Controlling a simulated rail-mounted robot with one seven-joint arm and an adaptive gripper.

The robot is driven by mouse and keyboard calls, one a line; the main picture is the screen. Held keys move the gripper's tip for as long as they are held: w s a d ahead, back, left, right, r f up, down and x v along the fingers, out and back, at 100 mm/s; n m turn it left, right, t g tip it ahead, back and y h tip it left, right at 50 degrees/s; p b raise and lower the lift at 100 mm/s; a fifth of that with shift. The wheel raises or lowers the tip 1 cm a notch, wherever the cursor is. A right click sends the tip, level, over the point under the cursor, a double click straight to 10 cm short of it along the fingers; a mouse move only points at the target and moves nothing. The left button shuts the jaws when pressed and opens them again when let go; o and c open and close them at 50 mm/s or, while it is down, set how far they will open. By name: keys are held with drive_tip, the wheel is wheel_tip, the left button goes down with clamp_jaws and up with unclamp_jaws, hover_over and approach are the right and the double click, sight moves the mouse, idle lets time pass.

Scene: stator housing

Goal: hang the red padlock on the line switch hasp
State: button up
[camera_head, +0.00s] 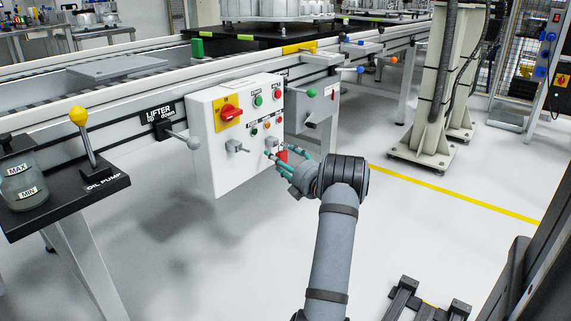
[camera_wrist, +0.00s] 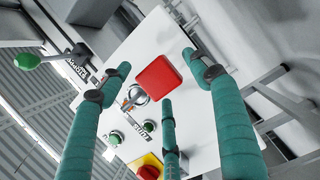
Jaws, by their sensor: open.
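The red padlock (camera_wrist: 158,76) is in front of the white control box (camera_head: 205,165), between the spread fingers of my gripper (camera_wrist: 162,72). In the head view the padlock (camera_head: 282,155) shows as a small red patch at the box's lower right. A metal ring (camera_wrist: 137,95), possibly its shackle, shows beside the red body at a metal fitting on the panel. I cannot tell whether the shackle passes through a hasp. My gripper (camera_head: 281,160) is open, with visible gaps around the padlock. Another metal fitting (camera_head: 236,146) sits further left on the box.
A red-and-yellow rotary switch (camera_head: 229,111) and several buttons are on the box. A smaller grey box (camera_head: 318,102) stands close behind on the right. The lifter lever (camera_head: 182,137) sticks out on the left, near the oil pump stand (camera_head: 100,182). Floor below is clear.

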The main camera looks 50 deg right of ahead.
drive_tip(key=c, duration=0.4)
drive_tip(key=c, duration=0.9)
